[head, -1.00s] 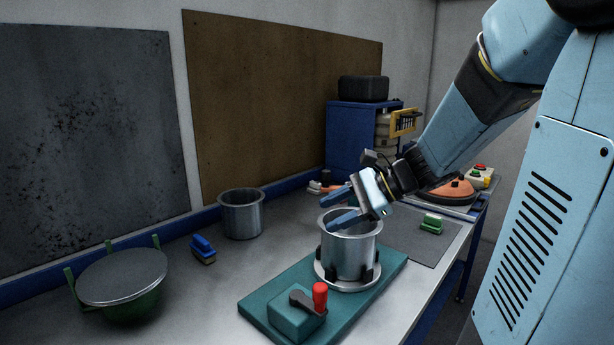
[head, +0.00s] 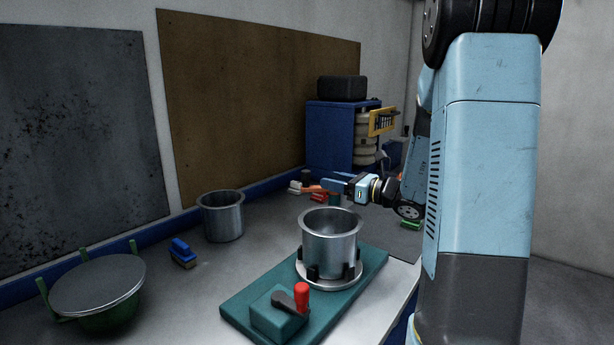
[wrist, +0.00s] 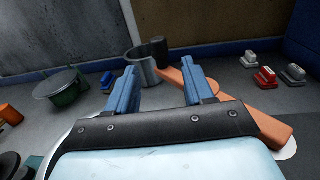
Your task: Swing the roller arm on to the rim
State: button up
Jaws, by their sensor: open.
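In the head view a metal pot (head: 331,240) stands upright on a round plate with black clamps, on a teal base (head: 365,272). At the base's near end, a block carries a black arm (head: 285,301) with an upright red cylinder (head: 302,296), which looks like the roller arm. It points toward the pot but is apart from its rim. My gripper (head: 333,182) is open and empty, behind and above the pot. In the wrist view its two blue fingers (wrist: 162,88) are spread with nothing between them. A curved metal edge (wrist: 62,148) shows at left, partly hidden.
A second metal pot (head: 222,218), a blue brush (head: 182,253) and a lidded green bowl (head: 98,285) stand left. An orange bar (wrist: 268,125) lies beyond my fingers, near several brushes (wrist: 265,78). A blue cabinet (head: 340,140) stands behind.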

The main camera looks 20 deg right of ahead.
aim_at(307, 174)
jog(key=x, duration=0.9)
jog(key=shift+w+a, duration=0.2)
grip_shut()
jog(key=shift+d, duration=0.15)
